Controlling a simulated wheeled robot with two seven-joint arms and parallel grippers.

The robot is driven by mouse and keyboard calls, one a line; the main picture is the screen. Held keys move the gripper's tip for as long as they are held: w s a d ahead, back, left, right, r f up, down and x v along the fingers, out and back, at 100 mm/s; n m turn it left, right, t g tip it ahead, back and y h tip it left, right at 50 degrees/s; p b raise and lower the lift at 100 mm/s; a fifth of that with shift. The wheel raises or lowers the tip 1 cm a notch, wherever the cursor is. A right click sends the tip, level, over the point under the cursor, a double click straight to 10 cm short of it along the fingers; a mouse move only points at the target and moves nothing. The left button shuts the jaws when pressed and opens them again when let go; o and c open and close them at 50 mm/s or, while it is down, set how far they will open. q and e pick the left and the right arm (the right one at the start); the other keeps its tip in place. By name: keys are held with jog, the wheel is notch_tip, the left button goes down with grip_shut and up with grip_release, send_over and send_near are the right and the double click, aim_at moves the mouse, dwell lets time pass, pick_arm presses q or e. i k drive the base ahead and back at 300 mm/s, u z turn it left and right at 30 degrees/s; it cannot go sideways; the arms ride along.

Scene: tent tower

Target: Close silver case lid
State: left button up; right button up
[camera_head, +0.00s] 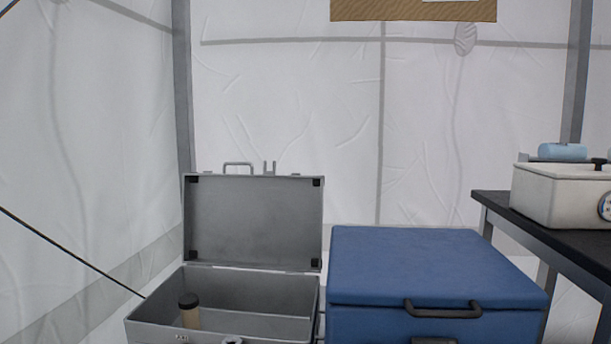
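The silver case (160,311) stands at the lower middle left in the head view. Its lid (255,222) is open and stands nearly upright at the back, with a handle (238,165) and a latch on its top edge. Inside the case, near its left side, stands a small tan cylinder with a black cap (189,312). The front of the case is partly cut off by the picture's lower edge. Neither of my grippers shows in this view.
A blue case (430,265) with a black handle, its lid shut, stands right beside the silver case. A dark table (497,206) at the right holds a white box (561,195) with a gauge. Tent walls enclose the back and left. A thin dark line slants down toward the silver case.

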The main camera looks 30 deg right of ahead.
aim_at(267, 220)
jog(key=z, duration=0.35)
jog(key=i, duration=0.4)
jog(key=z, duration=0.4)
